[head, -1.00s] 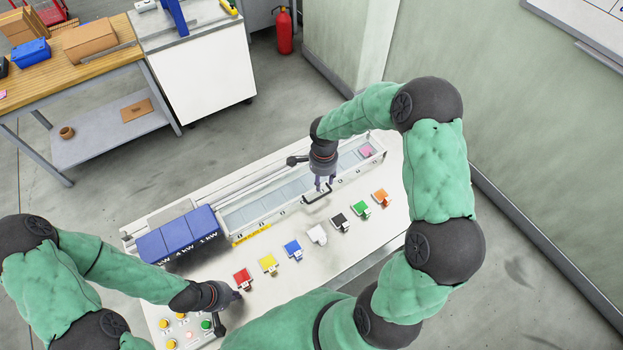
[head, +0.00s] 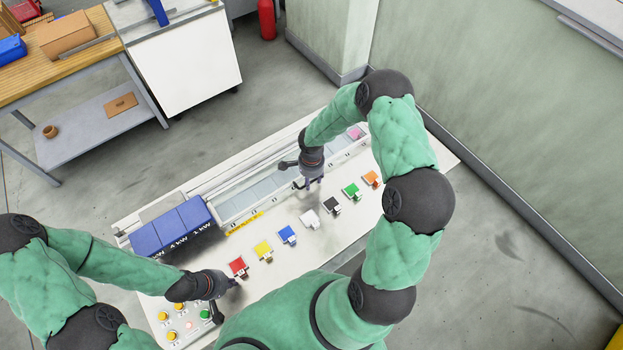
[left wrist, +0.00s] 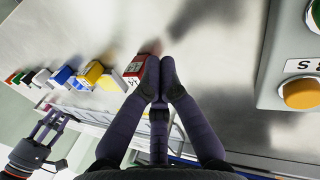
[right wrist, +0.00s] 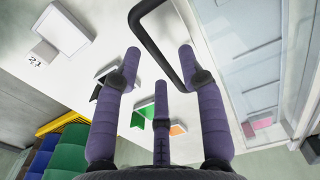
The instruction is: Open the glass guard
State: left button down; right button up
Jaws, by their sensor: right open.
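The glass guard (head: 258,196) is a long clear cover over a white-framed trough and looks down. It also shows at the right of the right wrist view (right wrist: 240,55). Its black bar handle (right wrist: 150,40) reaches down between the fingers of my right gripper (right wrist: 157,65), closer to the right-hand finger. My right gripper (head: 309,184) is open at the handle, not clamped on it. In the head view the fingers mostly hide the handle. My left gripper (head: 238,283) has its fingertips together, near the red block (head: 238,266), and holds nothing I can see.
A row of coloured blocks, including yellow (head: 263,251) and blue (head: 287,235), runs along the bench (head: 330,235) in front of the guard. Blue boxes (head: 172,234) stand left of it. A button panel (head: 180,322) is by my left gripper. A wall is at the right.

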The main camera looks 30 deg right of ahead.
grip_shut()
dwell(0.3)
